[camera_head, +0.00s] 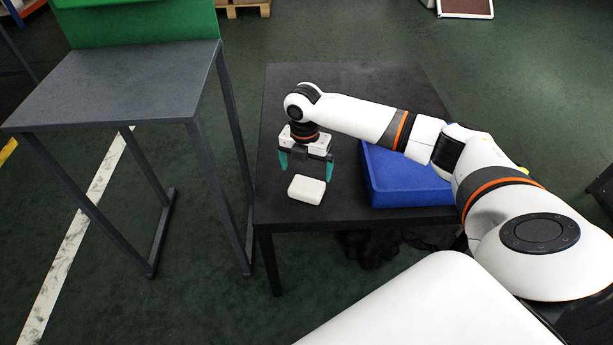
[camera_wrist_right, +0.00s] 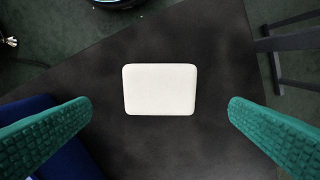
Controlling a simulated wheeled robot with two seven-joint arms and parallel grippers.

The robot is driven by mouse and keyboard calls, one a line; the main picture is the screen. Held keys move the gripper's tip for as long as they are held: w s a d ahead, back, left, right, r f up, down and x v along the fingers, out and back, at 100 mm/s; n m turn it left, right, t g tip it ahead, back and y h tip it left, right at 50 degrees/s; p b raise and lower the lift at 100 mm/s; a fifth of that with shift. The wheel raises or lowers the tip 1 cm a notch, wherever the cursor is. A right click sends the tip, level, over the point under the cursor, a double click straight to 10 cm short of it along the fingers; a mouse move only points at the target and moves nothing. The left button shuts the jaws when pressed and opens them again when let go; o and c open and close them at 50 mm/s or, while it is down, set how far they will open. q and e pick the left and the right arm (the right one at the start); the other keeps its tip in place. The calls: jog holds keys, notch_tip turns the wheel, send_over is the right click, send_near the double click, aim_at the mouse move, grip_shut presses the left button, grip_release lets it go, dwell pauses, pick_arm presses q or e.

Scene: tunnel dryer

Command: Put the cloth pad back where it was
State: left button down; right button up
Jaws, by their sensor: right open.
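The white cloth pad (camera_head: 307,189) lies flat on the black table (camera_head: 290,95), near its front left part. In the right wrist view the pad (camera_wrist_right: 160,89) is a white rounded rectangle in the middle of the picture. My right gripper (camera_head: 306,168) points down just above and behind the pad in the head view. Its green fingers are wide apart, with nothing between them; in the right wrist view they (camera_wrist_right: 160,115) show at the left and right edges, clear of the pad. My left gripper is out of view.
A blue tray (camera_head: 405,183) stands on the black table right of the pad, partly hidden by my right arm. A grey table (camera_head: 130,85) with a green panel (camera_head: 140,22) stands to the left. The black table top between the pad and the tray is bare.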

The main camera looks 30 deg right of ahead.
aim_at(306, 185)
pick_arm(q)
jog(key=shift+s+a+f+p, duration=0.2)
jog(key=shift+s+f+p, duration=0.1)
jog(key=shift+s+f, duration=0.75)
pick_arm(e)
notch_tip(306, 185, up, 5)
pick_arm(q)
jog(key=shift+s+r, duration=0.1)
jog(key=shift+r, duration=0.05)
